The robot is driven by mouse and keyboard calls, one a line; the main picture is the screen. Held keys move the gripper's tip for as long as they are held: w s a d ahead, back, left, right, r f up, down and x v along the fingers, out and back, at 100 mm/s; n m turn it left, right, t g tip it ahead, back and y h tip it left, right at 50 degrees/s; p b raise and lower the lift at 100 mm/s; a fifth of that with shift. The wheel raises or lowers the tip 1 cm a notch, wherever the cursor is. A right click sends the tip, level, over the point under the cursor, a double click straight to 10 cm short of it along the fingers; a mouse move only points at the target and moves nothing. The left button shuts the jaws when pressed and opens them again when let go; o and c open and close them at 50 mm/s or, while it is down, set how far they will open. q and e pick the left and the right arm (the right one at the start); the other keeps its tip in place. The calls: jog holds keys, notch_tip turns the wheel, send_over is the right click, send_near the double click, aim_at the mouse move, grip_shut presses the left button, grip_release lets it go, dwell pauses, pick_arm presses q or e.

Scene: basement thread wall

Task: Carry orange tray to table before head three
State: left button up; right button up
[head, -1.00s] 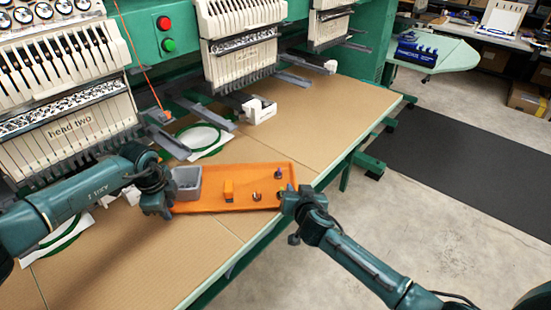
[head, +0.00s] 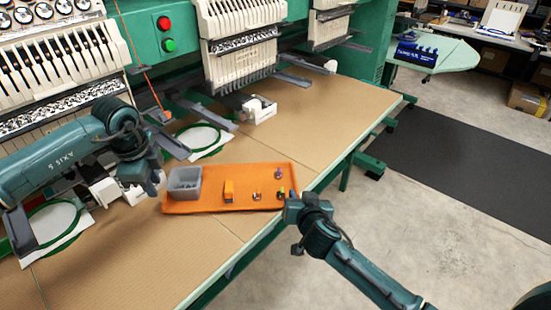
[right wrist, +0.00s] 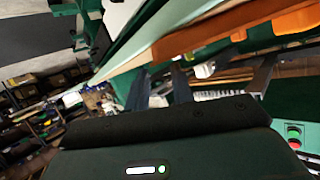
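The orange tray (head: 205,206) lies flat on the tan table (head: 320,110), near its front edge. It carries a grey bin (head: 185,183) at its left end, an orange block (head: 228,191) and small items towards its right end. My left gripper (head: 152,178) is just off the tray's left end, apart from it; its finger opening is unclear. My right gripper (head: 290,205) is beside the tray's right front corner. In the right wrist view its two fingers (right wrist: 160,88) stand apart with nothing between them, and the tray's edge (right wrist: 215,30) is beyond them.
The head two machine (head: 60,80) stands at left, and another stitching head (head: 238,45) is behind and right of the tray. The table's right part is clear.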

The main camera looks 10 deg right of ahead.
jog(key=v, duration=0.8)
jog(key=shift+s, duration=0.1)
